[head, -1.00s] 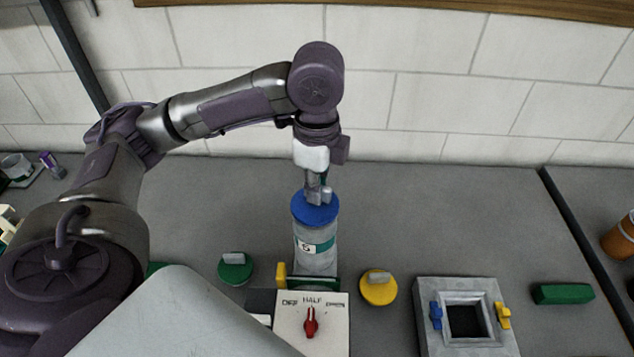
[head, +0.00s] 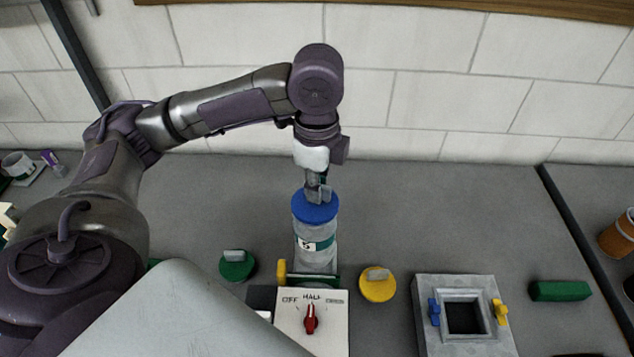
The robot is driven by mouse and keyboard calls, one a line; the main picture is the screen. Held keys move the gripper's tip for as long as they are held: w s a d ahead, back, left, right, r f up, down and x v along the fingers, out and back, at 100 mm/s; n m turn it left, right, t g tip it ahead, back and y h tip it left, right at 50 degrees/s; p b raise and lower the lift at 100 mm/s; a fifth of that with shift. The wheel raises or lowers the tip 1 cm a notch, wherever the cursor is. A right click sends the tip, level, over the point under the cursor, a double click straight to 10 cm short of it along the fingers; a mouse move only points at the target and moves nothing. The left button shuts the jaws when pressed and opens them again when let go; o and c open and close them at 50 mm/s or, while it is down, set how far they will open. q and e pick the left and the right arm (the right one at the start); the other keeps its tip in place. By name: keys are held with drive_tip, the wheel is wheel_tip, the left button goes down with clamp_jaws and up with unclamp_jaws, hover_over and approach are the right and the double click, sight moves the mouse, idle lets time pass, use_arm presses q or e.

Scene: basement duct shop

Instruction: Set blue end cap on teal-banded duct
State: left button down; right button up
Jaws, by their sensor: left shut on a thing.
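The blue end cap (head: 315,208) sits at the top of the upright grey duct (head: 316,259), which has a teal band (head: 325,243) and a small white label. My left gripper (head: 318,191) is above the cap, pointing down, and is shut on the cap's raised grip. The cap looks level and in line with the duct; I cannot tell whether it is fully seated. My right gripper is not in view.
A green cap (head: 237,265) lies left of the duct and a yellow cap (head: 377,284) right. In front stands a control box (head: 325,335) with a red knob (head: 311,319). A square grey frame (head: 431,288) and a green block (head: 560,290) are further right.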

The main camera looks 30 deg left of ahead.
use_arm(q)
drive_tip(key=shift+f, duration=0.55)
idle(0.6)
drive_tip(key=c, duration=1.5)
unclamp_jaws()
wheel_tip(320, 180, up, 3)
drive_tip(key=p, duration=0.4)
drive_tip(key=shift+r, duration=4)
